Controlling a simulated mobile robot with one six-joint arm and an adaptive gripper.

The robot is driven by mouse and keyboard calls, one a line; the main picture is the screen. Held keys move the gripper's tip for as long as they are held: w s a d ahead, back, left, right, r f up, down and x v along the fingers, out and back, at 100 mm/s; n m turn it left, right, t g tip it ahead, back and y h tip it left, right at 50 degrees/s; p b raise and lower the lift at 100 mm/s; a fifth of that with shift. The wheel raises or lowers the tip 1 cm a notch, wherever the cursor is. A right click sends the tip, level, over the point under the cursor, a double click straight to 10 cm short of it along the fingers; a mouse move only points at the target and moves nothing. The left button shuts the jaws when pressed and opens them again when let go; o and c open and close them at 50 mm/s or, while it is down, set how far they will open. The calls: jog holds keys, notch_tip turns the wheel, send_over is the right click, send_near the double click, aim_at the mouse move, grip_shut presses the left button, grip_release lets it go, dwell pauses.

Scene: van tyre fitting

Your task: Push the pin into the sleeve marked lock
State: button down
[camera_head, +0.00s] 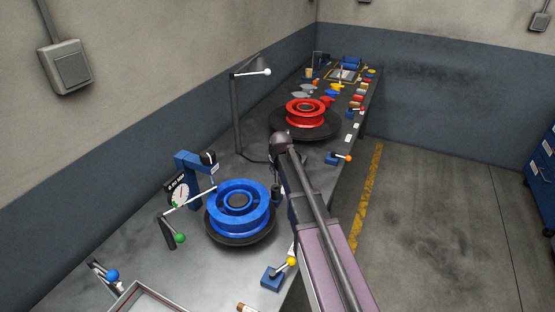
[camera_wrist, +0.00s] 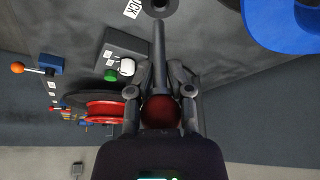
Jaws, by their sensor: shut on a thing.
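The pin shows in the wrist view as a grey rod (camera_wrist: 159,60) with a dark red ball head (camera_wrist: 160,112). My gripper (camera_wrist: 160,98) is shut on it near the ball end. The rod points away from my gripper toward a dark round sleeve (camera_wrist: 160,6) at the top edge, which is partly cut off. A white label (camera_wrist: 132,8) reading "LOCK" lies beside the sleeve. The rod tip appears close to the sleeve, lined up with it; I cannot tell whether they touch. In the head view my arm hides the gripper and pin.
A blue wheel (camera_head: 238,200) stands on the bench left of my arm, with a dial gauge (camera_head: 179,193) behind it. A red wheel (camera_head: 305,112) and a lamp (camera_head: 236,115) are farther back. A box with green and white knobs (camera_wrist: 122,52) is near the pin.

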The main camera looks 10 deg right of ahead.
aim_at(276, 181)
jog(key=shift+d+r, duration=0.1)
jog(key=shift+d, duration=0.05)
jog(key=shift+r, duration=0.2)
jog(key=r+p, duration=0.2)
jog(key=p, duration=0.1)
jog(key=r+p, duration=0.1)
jog(key=r, duration=0.1)
jog(key=shift+a+p, duration=0.25)
jog(key=shift+p, duration=0.05)
jog(key=shift+f, duration=0.1)
jog(key=shift+f+b, duration=3.1)
jog(key=shift+b, duration=0.1)
jog(key=shift+f+b, duration=2.45)
dwell(1.1)
